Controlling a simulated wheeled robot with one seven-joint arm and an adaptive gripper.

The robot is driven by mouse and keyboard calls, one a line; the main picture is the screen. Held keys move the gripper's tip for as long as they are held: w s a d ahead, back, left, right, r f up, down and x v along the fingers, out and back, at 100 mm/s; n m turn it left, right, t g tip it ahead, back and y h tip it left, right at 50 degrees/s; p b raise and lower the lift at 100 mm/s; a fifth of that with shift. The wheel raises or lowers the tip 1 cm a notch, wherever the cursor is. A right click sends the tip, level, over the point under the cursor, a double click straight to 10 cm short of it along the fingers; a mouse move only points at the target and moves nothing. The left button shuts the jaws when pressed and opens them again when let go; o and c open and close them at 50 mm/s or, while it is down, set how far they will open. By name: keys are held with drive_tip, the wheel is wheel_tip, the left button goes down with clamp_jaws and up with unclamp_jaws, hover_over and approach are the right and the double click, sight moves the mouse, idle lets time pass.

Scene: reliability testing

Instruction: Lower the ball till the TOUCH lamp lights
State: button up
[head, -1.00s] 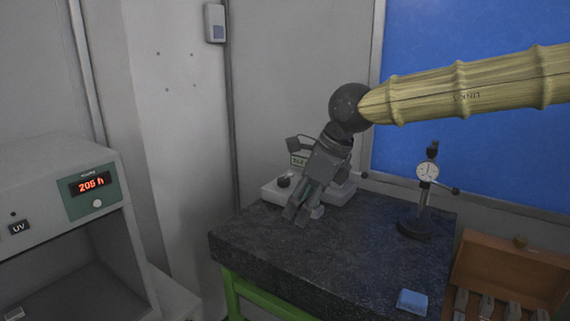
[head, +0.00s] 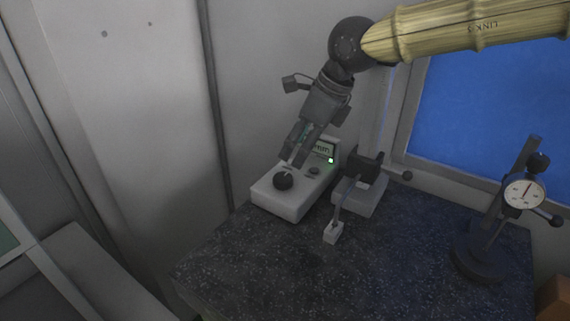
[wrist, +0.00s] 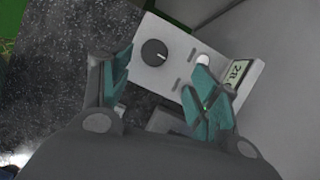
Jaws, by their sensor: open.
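I cannot make out the ball.
Right of the box, a black clamp (head: 364,164) on a pale base carries a thin arm down to a small white block (head: 333,233). A dial gauge (head: 524,193) on a stand is at the right. The front of the stone table (head: 330,285) is clear.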

sight(284, 175)
drive_tip(key=s+a+f, duration=0.1)
drive_tip(key=s+f+p, duration=0.1)
drive_tip(key=shift+s+a+f, duration=0.25)
drive_tip(key=shift+s+a, duration=0.05)
drive_tip(key=shift+a, duration=0.05)
drive_tip(key=w+f, duration=0.1)
drive_tip(key=w+a+f, duration=0.1)
drive_tip(key=f, duration=0.1)
drive_tip(key=w+f, duration=0.2)
drive_tip(key=shift+a+f+p, duration=0.1)
drive_tip(key=shift+a+p, duration=0.1)
drive_tip(key=shift+p, duration=0.2)
drive_tip(key=shift+s, duration=0.3)
drive_tip(key=shift+s+a, duration=0.1)
drive_tip(key=shift+s, duration=0.6)
drive_tip(key=shift+w+f, duration=0.2)
drive_tip(key=shift+w, duration=0.3)
drive_tip(key=shift+w+f, duration=0.1)
drive_tip(key=shift+w, duration=0.1)
drive_tip(key=shift+c, duration=1)
drive_tip(key=shift+s+r, duration=0.2)
drive_tip(key=shift+s, duration=0.1)
drive_tip(key=c, duration=0.7)
drive_tip(key=shift+c, duration=0.6)
